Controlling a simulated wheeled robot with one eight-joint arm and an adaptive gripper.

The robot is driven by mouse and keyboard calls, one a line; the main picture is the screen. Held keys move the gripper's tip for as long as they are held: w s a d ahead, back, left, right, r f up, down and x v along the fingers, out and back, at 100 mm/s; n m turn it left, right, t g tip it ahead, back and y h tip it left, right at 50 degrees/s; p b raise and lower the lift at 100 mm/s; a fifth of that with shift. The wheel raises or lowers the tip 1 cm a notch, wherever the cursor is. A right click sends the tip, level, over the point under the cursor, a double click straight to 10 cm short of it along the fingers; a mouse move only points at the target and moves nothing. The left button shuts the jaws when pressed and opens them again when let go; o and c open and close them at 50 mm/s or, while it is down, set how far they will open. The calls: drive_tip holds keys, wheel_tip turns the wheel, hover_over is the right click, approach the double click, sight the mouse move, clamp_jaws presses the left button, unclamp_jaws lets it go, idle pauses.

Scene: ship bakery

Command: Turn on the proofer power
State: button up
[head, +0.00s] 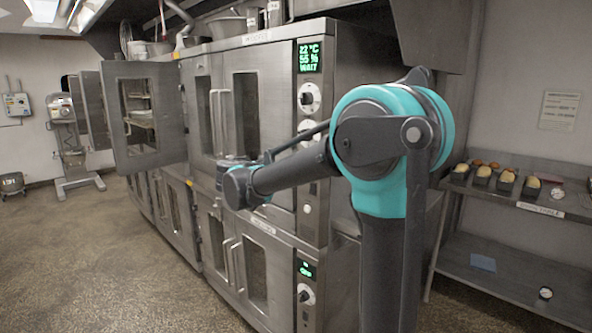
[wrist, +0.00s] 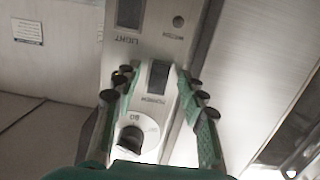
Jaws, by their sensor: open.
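The proofer is a steel cabinet (head: 265,100) with glass doors and a narrow control panel down its right front edge. Its green display (head: 309,55) is lit. In the wrist view the panel is upside down. A dark rocker switch (wrist: 157,76) sits above lettering that seems to read POWER, and a round dial (wrist: 134,138) is below it. My gripper (wrist: 160,74) is open, its green fingers on either side of the power switch in the picture. Whether they touch the panel, I cannot tell. In the head view the fingers are hidden by my arm.
Another switch (wrist: 130,12) marked LIGHT and a small round button are farther along the panel. A lower unit with its own lit display (head: 306,270) stands beneath. A cabinet door (head: 148,115) hangs open at left. A steel shelf (head: 520,200) with loaf tins is at right.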

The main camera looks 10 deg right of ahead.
drive_tip(key=v, duration=1.2)
drive_tip(key=shift+f, duration=0.1)
drive_tip(key=s+d+f+n+g+y, duration=0.2)
drive_tip(key=s+d+f+n+y, duration=0.15)
drive_tip(key=d+f, duration=0.5)
drive_tip(key=s+d+f+n+g+y, duration=0.25)
drive_tip(key=s+d+f, duration=0.3)
drive_tip(key=f, duration=0.65)
drive_tip(key=s+f+n+y, duration=0.4)
drive_tip(key=s+f+y, duration=0.3)
drive_tip(key=s+f, duration=0.7)
drive_tip(key=shift+s+f+n+g, duration=0.2)
drive_tip(key=shift+f+n+g, duration=0.25)
drive_tip(key=shift+f, duration=0.45)
drive_tip(key=shift+a, duration=0.1)
